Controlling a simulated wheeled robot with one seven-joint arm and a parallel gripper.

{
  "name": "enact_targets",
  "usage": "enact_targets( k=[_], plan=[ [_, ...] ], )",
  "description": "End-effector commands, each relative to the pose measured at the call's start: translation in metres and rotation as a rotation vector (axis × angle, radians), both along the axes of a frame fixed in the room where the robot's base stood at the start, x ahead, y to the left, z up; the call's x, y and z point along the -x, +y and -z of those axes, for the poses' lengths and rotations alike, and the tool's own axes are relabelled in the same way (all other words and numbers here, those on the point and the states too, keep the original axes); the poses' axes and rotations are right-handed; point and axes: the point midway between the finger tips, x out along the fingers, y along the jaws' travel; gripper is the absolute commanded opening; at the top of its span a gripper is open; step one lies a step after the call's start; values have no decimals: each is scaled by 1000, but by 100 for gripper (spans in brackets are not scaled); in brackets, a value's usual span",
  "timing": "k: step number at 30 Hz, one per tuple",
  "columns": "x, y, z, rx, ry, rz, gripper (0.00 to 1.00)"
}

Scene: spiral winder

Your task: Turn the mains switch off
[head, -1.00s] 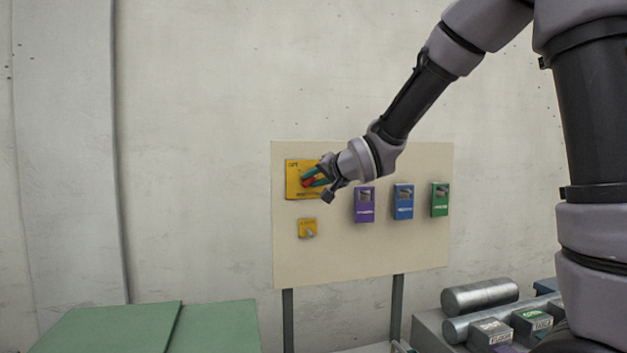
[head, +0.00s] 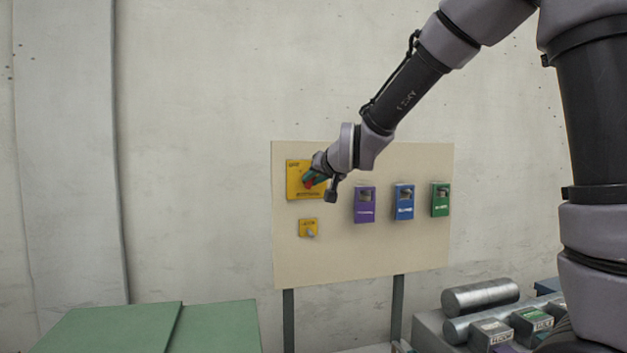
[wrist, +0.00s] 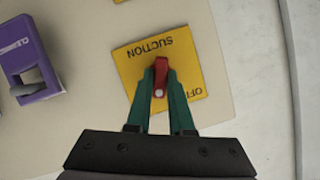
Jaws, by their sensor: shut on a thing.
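A yellow plate (head: 294,182) is at the upper left of the beige panel, with a red handle (head: 310,184) on its front. In the wrist view the plate (wrist: 130,73) reads SUCTION along one edge and OFF at a corner, both upside down; I see no mains label. My gripper (head: 313,179) is at this plate. In the wrist view its green fingers (wrist: 160,82) are shut on the red handle (wrist: 161,67), one on each side. Part of the handle is hidden between them.
A smaller yellow switch (head: 308,228) sits below the plate. Purple (head: 365,205), blue (head: 403,202) and green (head: 440,200) boxes are in a row to the right on the panel (head: 360,255). Metal cylinders (head: 480,297) lie lower right; a green surface (head: 215,325) is lower left.

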Motion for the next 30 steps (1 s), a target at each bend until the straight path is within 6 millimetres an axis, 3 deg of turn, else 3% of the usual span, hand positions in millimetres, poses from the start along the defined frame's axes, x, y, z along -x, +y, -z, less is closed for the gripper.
enact_targets(
  k=[30],
  plan=[
    [2,7,1,867,-249,-3,0]
  ],
)
